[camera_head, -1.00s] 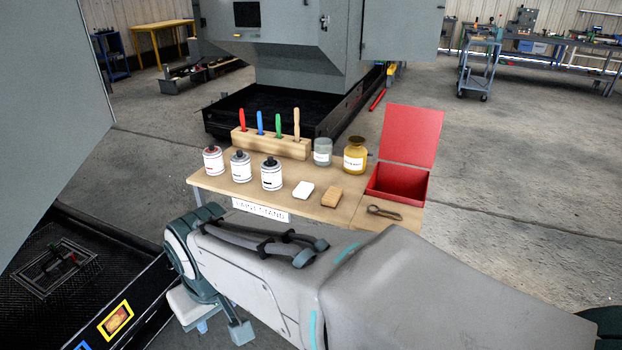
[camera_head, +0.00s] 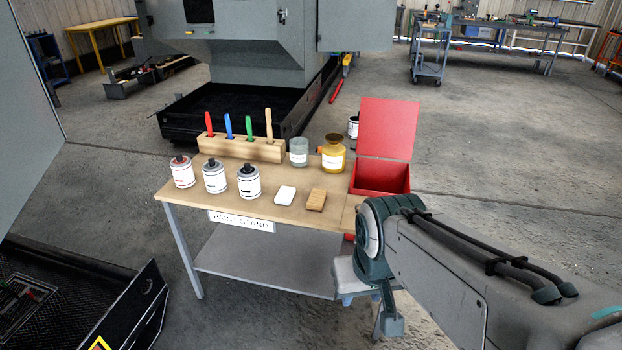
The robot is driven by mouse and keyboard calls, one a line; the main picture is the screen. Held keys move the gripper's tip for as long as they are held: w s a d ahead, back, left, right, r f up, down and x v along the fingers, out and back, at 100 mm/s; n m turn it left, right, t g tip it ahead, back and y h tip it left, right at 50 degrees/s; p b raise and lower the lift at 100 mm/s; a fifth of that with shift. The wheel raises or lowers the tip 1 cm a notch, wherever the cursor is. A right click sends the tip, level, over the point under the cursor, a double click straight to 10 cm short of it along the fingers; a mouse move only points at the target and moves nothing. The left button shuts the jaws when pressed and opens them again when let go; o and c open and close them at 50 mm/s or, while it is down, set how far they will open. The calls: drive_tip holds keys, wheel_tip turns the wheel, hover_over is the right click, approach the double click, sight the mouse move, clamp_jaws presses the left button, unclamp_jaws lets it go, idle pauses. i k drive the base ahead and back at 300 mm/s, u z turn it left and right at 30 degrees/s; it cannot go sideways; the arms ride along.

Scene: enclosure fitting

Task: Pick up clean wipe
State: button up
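A small white pad (camera_head: 285,196), which looks like the clean wipe, lies flat near the front edge of the wooden paint stand top (camera_head: 225,203). A tan block (camera_head: 316,199) lies just right of it, apart from it. My arm reaches in from the lower right, and its joint is in front of the stand's right end. Pale and dark teal parts hang below that joint, in front of the lower shelf and well below the pad. I cannot make out gripper fingers or whether they are open. Nothing touches the pad.
Three labelled tins (camera_head: 214,177) stand left of the pad. A wooden brush holder (camera_head: 242,149), a grey jar (camera_head: 299,152) and a yellow jar (camera_head: 333,153) stand behind. An open red box (camera_head: 381,178) is at the right.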

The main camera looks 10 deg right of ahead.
sight(285, 194)
drive_tip(key=z, duration=0.05)
drive_tip(key=i, duration=1.65)
